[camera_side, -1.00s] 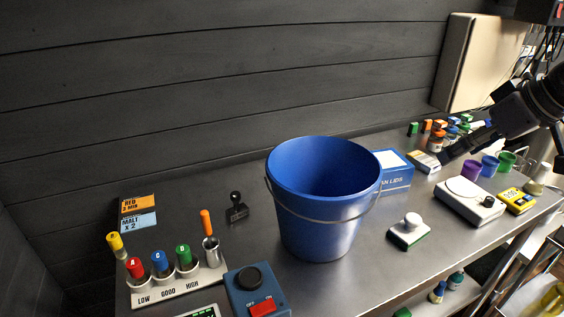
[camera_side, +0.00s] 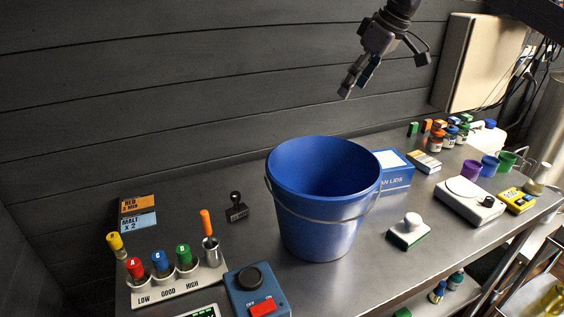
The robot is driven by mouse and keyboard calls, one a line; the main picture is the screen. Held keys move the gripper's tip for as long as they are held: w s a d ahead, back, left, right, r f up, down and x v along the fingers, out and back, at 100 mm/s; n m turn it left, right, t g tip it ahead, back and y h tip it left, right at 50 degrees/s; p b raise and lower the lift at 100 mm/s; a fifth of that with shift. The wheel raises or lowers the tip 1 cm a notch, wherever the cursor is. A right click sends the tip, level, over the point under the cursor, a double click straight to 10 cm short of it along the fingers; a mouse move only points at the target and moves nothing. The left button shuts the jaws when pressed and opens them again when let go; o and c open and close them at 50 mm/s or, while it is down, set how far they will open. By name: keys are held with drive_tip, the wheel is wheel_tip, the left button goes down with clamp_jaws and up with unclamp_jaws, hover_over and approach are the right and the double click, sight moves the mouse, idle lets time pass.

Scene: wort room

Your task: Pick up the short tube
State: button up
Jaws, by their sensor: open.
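A pale rack (camera_side: 190,283) labelled LOW, GOOD and HIGH stands at the front left. Tubes with a red cap (camera_side: 135,267), a blue cap (camera_side: 160,262) and a green cap (camera_side: 183,254) sit in it. A yellow-capped tube (camera_side: 116,243) stands at its left end, tilted a little. Mostly caps show, so I cannot tell which tube is the short one. My gripper (camera_side: 353,86) is open and empty, pointing down and left, high above the table near the bucket's back right, well apart from the tubes.
A large blue bucket (camera_side: 318,212) stands between my gripper and the rack. A metal cup (camera_side: 211,253) with an orange-handled tool is at the rack's right end. A blue switch box (camera_side: 250,288) stands in front.

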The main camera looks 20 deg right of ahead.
drive_tip(key=w+a+f, duration=0.1)
drive_tip(key=w+f, duration=0.2)
drive_tip(key=f, duration=0.2)
drive_tip(key=w+a+f+n, duration=0.1)
drive_tip(key=w+f, duration=0.2)
drive_tip(key=f, duration=0.3)
drive_tip(key=w+a+f+n+g, duration=0.1)
drive_tip(key=w+a+f, duration=0.1)
drive_tip(key=w+f, duration=0.2)
drive_tip(key=shift+f+y, duration=0.3)
drive_tip(key=shift+f, duration=0.4)
drive_tip(key=x, duration=0.5)
drive_tip(key=shift+s+d+f, duration=0.15)
drive_tip(key=shift+d+f, duration=0.05)
drive_tip(key=shift+f, duration=0.05)
clamp_jaws()
